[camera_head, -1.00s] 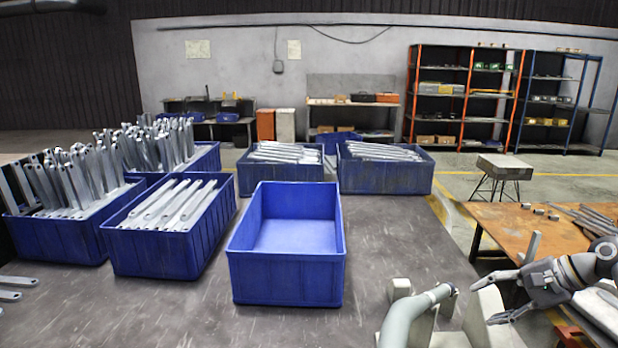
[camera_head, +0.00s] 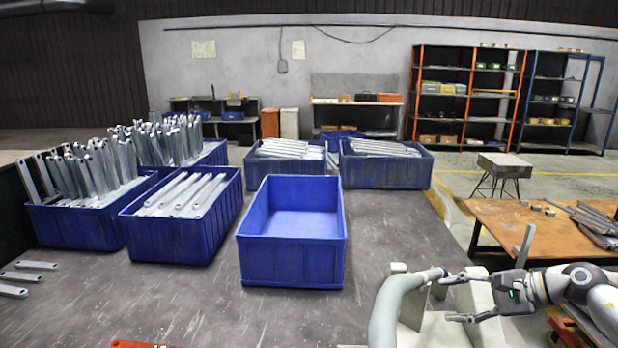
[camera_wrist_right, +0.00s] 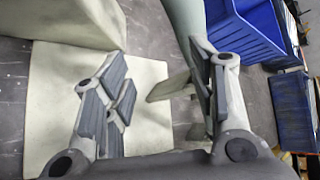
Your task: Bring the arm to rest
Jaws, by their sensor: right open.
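My right gripper (camera_head: 448,299) is at the lower right of the head view, its arm coming in from the right. Its two fingers are spread apart and point left beside a pale green curved pipe (camera_head: 396,305) and a cream fixture (camera_head: 440,328). Whether a finger touches the pipe or fixture, I cannot tell. My left gripper is not in view.
An empty blue bin (camera_head: 292,262) stands mid-table. Blue bins of galvanized brackets (camera_head: 178,240) stand left and behind. Loose brackets (camera_head: 28,277) lie at the left edge. A rusty table (camera_head: 530,230) is at right.

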